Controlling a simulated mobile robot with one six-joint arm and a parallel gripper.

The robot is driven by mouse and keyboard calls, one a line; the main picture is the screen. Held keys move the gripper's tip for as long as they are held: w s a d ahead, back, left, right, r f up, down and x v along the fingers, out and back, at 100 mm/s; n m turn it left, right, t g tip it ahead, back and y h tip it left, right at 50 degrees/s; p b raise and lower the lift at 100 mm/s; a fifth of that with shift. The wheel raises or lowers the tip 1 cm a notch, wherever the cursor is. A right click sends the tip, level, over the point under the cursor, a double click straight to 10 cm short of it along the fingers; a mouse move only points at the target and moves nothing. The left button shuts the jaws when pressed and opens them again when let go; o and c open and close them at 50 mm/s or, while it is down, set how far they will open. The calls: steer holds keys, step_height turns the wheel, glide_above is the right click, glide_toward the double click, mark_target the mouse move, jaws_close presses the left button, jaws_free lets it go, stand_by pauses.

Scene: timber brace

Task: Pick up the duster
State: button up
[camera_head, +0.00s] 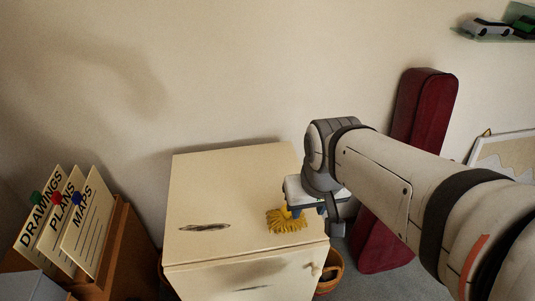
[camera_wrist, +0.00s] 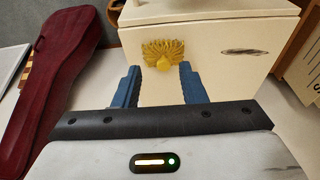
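The yellow duster (camera_head: 287,221), with a fringed head, lies on top of the cream cabinet (camera_head: 225,180). In the wrist view the duster (camera_wrist: 165,50) is beyond the fingertips, its small yellow knob toward me. My gripper (camera_head: 308,211) is over the cabinet's right side, close beside the duster; in the head view it partly hides it. In the wrist view my gripper (camera_wrist: 159,74) has its two blue fingers spread apart, with nothing between them. I cannot tell the exact gap to the duster.
The cabinet top has a dark mark (camera_head: 204,227); its left part is otherwise clear. A wooden box with labelled cards (camera_head: 86,225) stands left. A dark red case (camera_head: 422,110) leans on the wall at right. A basket (camera_head: 330,272) is beside the cabinet.

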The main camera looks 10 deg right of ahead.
steer(key=shift+o, duration=1.4)
steer(key=shift+w+a, duration=0.1)
steer(key=shift+w, duration=0.35)
steer(key=shift+o, duration=0.5)
steer(key=w+f+n+g+p, duration=0.1)
steer(key=w+f+p, duration=0.2)
steer(key=w, duration=0.5)
steer(key=shift+f+n+p, duration=0.25)
steer(key=shift+n+p, duration=0.05)
steer(key=shift+p, duration=0.1)
steer(key=n+g+p, duration=0.1)
steer(key=g+p, duration=0.1)
steer(key=p, duration=0.1)
glide_toward(287, 215)
steer(key=shift+w+f, duration=0.7)
steer(key=shift+w+f+n, duration=0.1)
steer(key=shift+f+n, duration=0.2)
steer(key=shift+f, duration=0.4)
steer(key=shift+d+f+p, duration=0.15)
steer(key=shift+f+p, duration=0.05)
steer(key=shift+f, duration=1.6)
steer(key=shift+d+f+p, duration=0.1)
steer(key=shift+f+p, duration=0.1)
steer(key=shift+f, duration=1.6)
